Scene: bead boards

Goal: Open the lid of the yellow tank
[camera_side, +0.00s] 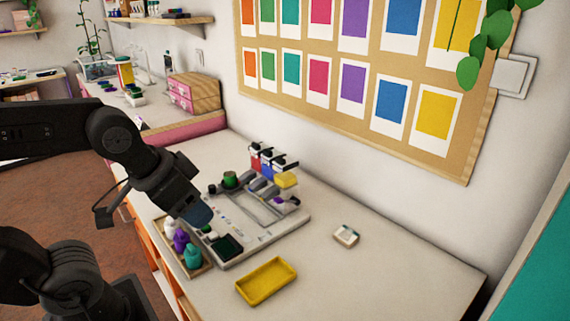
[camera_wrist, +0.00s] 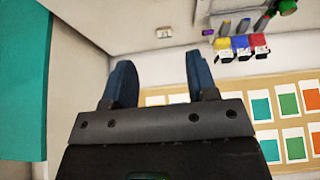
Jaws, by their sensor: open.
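The yellow tank (camera_side: 286,180) stands at the right end of a short row at the back of the grey board, beside the blue tank (camera_side: 267,166) and red tank (camera_side: 256,160). Dark parts show at the tops of the tanks; whether the yellow lid is open is too small to tell. In the wrist view the yellow tank (camera_wrist: 223,51) is at upper right, next to the blue tank (camera_wrist: 241,47). My gripper (camera_side: 198,215) is over the board's front left part, well apart from the tanks. In the wrist view its blue fingers (camera_wrist: 160,62) are apart with nothing between them.
A wooden tray of small bottles (camera_side: 193,258) lies left of the board (camera_side: 262,242). A yellow tray (camera_side: 266,282) lies in front, and a small pale block (camera_side: 346,236) lies to the right. The wall with its colour-card board (camera_side: 330,127) rises behind. The table's right part is clear.

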